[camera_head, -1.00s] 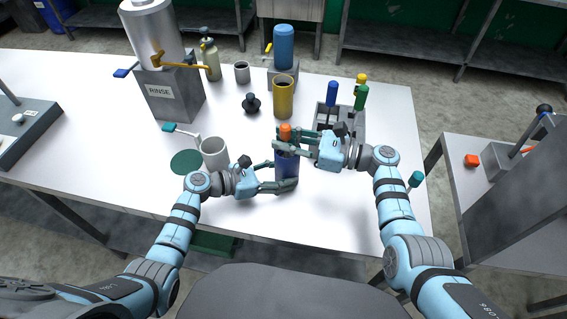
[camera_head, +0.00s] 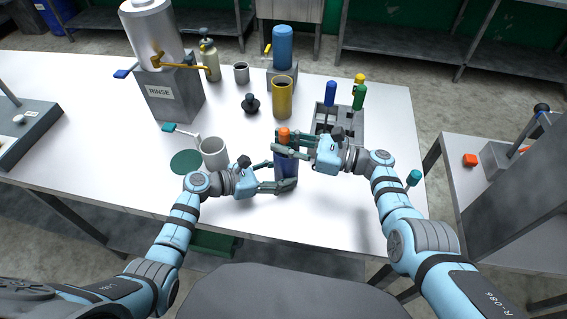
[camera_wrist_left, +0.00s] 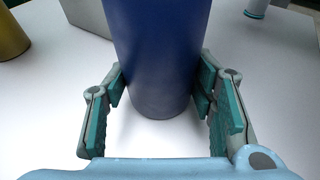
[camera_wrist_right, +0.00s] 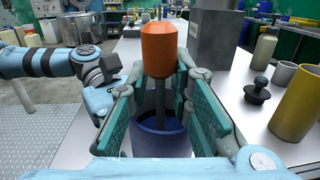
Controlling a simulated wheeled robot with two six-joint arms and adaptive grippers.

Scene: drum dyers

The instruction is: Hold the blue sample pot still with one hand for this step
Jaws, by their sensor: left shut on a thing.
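The blue sample pot (camera_head: 288,172) stands upright near the table's front edge. It fills the upper middle of the left wrist view (camera_wrist_left: 155,60). My left gripper (camera_head: 284,185) is shut on the pot, its fingers on both sides. A tool with an orange handle (camera_head: 284,134) stands in the pot; in the right wrist view its dark shaft (camera_wrist_right: 160,105) goes down inside the rim. My right gripper (camera_head: 281,143) is at the handle, above the pot, with a finger on each side. Whether its fingertips press on the handle is unclear. The tool's lower end is hidden.
A yellow pot (camera_head: 283,98) and a black-knobbed item (camera_head: 251,103) stand behind. The RINSE tank (camera_head: 170,95) is back left.

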